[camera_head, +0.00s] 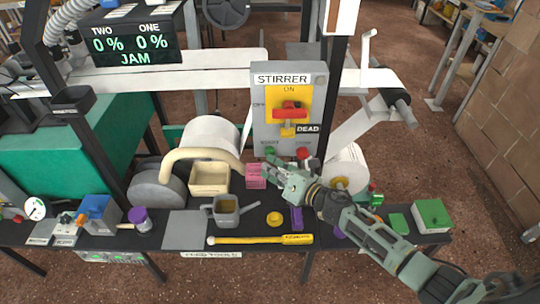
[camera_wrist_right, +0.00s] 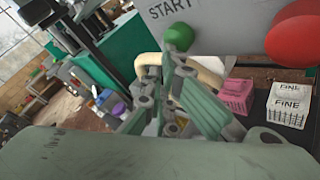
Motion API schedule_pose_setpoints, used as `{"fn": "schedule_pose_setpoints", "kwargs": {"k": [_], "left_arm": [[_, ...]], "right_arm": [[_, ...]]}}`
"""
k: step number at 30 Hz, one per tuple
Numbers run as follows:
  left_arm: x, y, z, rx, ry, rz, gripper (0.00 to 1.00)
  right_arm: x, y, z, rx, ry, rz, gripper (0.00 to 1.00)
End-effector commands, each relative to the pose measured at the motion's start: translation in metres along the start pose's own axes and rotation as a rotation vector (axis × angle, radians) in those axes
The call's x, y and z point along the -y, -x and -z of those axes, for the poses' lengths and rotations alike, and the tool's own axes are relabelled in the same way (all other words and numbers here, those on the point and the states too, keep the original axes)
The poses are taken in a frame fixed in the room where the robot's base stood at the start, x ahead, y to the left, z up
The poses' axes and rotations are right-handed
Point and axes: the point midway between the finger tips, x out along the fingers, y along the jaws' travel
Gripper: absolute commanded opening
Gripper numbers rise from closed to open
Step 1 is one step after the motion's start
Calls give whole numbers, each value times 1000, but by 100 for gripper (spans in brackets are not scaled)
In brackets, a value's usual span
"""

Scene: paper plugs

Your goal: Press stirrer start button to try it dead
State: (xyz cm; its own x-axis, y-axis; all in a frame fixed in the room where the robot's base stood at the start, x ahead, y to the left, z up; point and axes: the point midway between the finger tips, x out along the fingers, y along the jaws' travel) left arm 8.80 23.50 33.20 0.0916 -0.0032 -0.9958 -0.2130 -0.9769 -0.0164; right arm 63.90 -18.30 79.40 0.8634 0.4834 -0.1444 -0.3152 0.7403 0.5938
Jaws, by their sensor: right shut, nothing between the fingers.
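The grey stirrer box (camera_head: 260,132) stands at the back of the bench, labelled STIRRER. Its red switch handle (camera_head: 290,110) lies roughly level on a yellow plate; a yellow piece (camera_head: 287,132) and a DEAD tag hang below. The green start button (camera_head: 270,150) is low on the box's left, and the red button (camera_head: 303,153) is to its right. Both show large in the wrist view, green (camera_wrist_right: 178,37) under START and red (camera_wrist_right: 292,42). My right gripper (camera_head: 268,164) is shut and empty, its tips just below the green button. I cannot tell whether they touch it. My left gripper is out of view.
A pink basket (camera_head: 256,183) and a beige bin (camera_head: 210,190) sit left of the gripper. A beige curved bar (camera_head: 200,154) arches over the bin. A paper roll (camera_head: 348,165) stands right.

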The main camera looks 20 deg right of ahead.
Motion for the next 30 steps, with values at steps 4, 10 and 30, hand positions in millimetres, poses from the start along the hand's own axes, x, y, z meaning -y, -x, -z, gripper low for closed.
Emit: {"fn": "schedule_pose_setpoints", "kwargs": {"k": [4,10,30], "left_arm": [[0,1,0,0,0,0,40],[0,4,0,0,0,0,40],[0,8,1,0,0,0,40]], "right_arm": [[-2,2,0,2,0,1,0],[-8,10,6,0,-1,0,0],[-21,28,20,0,-2,0,0]]}}
